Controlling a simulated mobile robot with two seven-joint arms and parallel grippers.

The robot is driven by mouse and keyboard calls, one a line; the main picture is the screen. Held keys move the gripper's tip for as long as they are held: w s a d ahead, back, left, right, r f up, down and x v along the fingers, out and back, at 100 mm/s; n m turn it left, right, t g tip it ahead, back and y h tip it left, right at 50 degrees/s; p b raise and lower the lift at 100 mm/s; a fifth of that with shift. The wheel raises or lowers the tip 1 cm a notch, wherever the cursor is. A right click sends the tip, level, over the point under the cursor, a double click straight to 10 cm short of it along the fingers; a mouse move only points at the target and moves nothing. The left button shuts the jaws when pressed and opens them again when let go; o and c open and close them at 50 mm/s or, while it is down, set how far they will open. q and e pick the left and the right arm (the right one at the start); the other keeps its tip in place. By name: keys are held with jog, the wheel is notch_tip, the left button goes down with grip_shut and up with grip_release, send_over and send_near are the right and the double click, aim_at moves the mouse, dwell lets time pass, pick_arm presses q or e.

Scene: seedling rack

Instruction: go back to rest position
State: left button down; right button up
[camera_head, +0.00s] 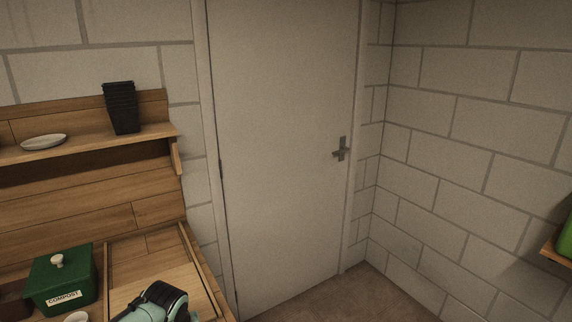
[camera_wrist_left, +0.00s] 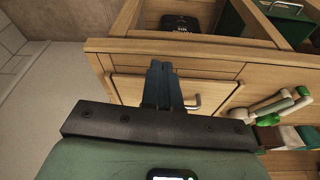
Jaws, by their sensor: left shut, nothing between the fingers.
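My left gripper (camera_wrist_left: 161,84) shows in the left wrist view, with its two dark fingers together and nothing between them. It is in front of the wooden bench (camera_wrist_left: 215,65), close to a drawer front with a metal handle (camera_wrist_left: 195,103). I cannot tell whether the fingertips touch the wood. In the head view, a teal and black part of my own arm shows at the bottom edge, over the bench, but no fingers show there. My right gripper is in neither view.
A green compost box (camera_head: 62,281) stands on the bench at lower left. A stack of black pots (camera_head: 121,108) and a pale dish (camera_head: 44,142) are on the shelf (camera_head: 90,142). Green-handled tools (camera_wrist_left: 275,107) hang at the bench front. A closed door (camera_head: 285,150) stands beyond clear floor.

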pick_arm(q)
jog(key=s+d+f+m+g+h+p, duration=0.1)
jog(key=s+d+f+h, duration=0.15)
jog(key=f, duration=0.95)
jog(key=s+d+f+m+g+h+p, duration=0.1)
jog(key=s+d+f+g+p, duration=0.2)
jog(key=f, duration=0.9)
jog(key=s+d+f, duration=0.1)
jog(key=s+f, duration=0.2)
jog(key=s, duration=0.4)
jog(key=s+d+f+n+h+p, duration=0.1)
jog(key=s+f, duration=0.3)
jog(key=s, duration=0.3)
jog(key=s+d+f, duration=0.2)
jog(key=s+f, duration=0.1)
jog(key=s, duration=0.5)
jog(key=shift+f, duration=0.35)
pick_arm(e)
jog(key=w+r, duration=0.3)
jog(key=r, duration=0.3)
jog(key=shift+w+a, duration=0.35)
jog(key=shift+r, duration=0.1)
